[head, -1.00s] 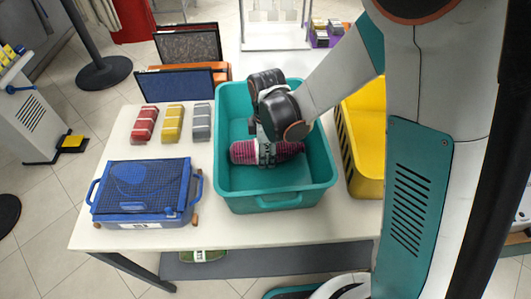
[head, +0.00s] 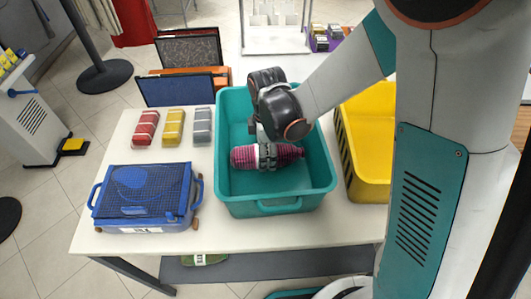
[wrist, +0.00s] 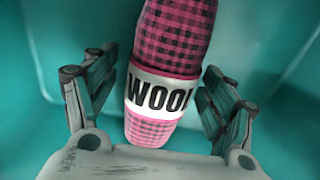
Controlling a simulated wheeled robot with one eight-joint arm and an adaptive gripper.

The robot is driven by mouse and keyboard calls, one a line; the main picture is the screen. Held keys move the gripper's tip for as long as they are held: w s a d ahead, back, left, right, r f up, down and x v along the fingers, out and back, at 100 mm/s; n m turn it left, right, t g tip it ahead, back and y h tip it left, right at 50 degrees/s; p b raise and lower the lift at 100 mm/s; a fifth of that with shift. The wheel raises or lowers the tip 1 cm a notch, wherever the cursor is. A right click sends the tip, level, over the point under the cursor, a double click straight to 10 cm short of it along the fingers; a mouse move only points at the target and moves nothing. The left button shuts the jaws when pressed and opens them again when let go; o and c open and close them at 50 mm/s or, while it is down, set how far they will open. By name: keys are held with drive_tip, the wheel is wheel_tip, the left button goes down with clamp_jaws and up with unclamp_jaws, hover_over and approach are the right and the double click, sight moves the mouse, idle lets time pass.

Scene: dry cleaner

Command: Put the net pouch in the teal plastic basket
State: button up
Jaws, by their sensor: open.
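A pink-and-black checked pouch (head: 290,153) with a white band lettered "WOOL" lies in the teal plastic basket (head: 276,207); I take it for the net pouch. It fills the middle of the wrist view (wrist: 172,45). My gripper (head: 267,158) is inside the basket, above the pouch's middle. In the wrist view, the fingers of my gripper (wrist: 158,100) stand apart on either side of the band, with a gap visible on the right. My gripper hides part of the pouch's middle in the head view.
A yellow bin (head: 371,115) stands right of the basket. A blue mesh-topped case (head: 145,190) sits left on the white table. Red (head: 145,128), yellow (head: 173,127) and grey (head: 202,126) bundles lie behind it. The table's front strip is clear.

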drive_tip(key=r+p, duration=0.3)
drive_tip(key=r, duration=0.7)
drive_tip(key=shift+s+r, duration=0.1)
drive_tip(key=shift+s, duration=0.1)
